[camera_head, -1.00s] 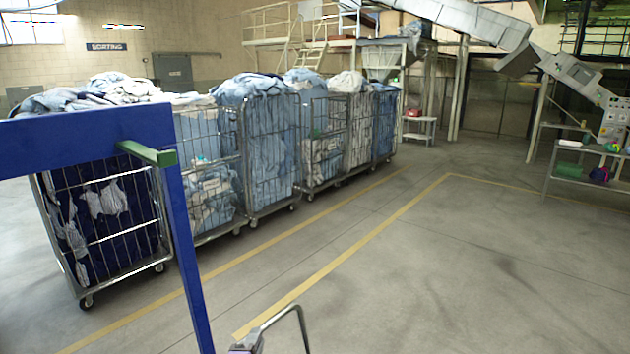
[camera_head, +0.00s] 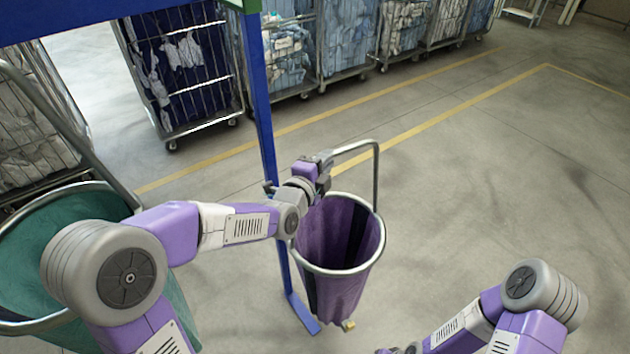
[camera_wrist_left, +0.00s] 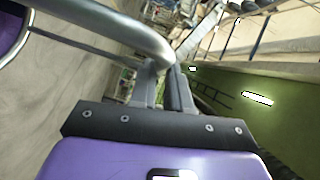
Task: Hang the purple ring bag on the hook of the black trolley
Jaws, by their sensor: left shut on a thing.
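The purple ring bag (camera_head: 340,245) hangs open-mouthed in the middle of the head view, with a metal ring rim and a tall bent metal handle (camera_head: 376,170). My left gripper (camera_head: 326,160) is shut on the end of this handle, above the bag's left rim. In the left wrist view the grey handle bar (camera_wrist_left: 115,25) runs to the fingers (camera_wrist_left: 163,85), and part of the bag's rim shows at the upper left. My right arm comes in at the lower right, its gripper below the picture. I cannot make out a black trolley or its hook.
A blue post (camera_head: 262,110) stands just behind my left forearm and the bag, its foot near the bag's bottom. A green ring bag (camera_head: 60,235) is at the left, partly behind my arm. Wire laundry cages (camera_head: 185,75) line the back. Floor at right is clear.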

